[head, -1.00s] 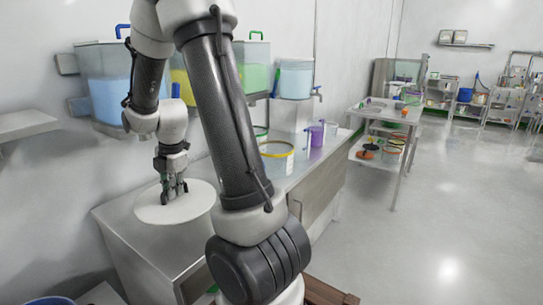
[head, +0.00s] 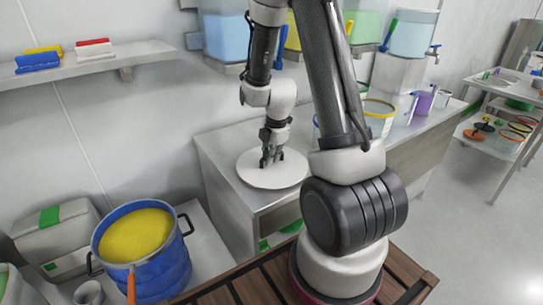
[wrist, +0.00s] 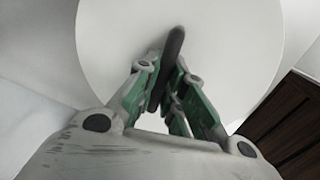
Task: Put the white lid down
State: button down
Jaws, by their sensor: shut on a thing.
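The white lid (head: 252,177) is a large flat disc over the near left end of the steel counter in the head view. It looks level; I cannot tell whether it touches the counter top. My gripper (head: 270,160) points down at its middle. In the wrist view the lid (wrist: 225,50) fills most of the picture, and my gripper (wrist: 168,88) is shut on its dark bar handle (wrist: 174,45). The fingers hide the lower part of the handle.
A blue drum (head: 165,268) of yellow material stands on the left. The steel counter (head: 222,150) holds tubs and a purple jug (head: 424,103) farther right. Tanks hang above it. A wall shelf (head: 95,58) carries coloured blocks. Pale containers (head: 52,228) stand at the far left.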

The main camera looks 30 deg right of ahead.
aim_at(275, 168)
jog(key=c, duration=1.5)
grip_release()
jog(key=shift+f, duration=0.1)
jog(key=shift+r, duration=0.35)
jog(key=s+a+r+m, duration=0.1)
jog(key=s+r+m, duration=0.25)
jog(key=r, duration=0.55)
jog(key=s+a+r+m, duration=0.15)
jog(key=s+r, duration=0.25)
jog(key=r, duration=0.6)
jog(key=s+r+m, duration=0.2)
jog(key=s+m, duration=0.2)
jog(key=s, duration=0.1)
jog(key=s+a+r+m+t, duration=0.1)
jog(key=s+r+m, duration=0.1)
jog(key=s+m, duration=0.3)
jog(key=s+a+r+m+t, duration=0.1)
jog(key=s+r+m, duration=0.2)
jog(key=s+m, duration=0.1)
jog(key=shift+s+a, duration=0.2)
jog(key=shift+s, duration=0.3)
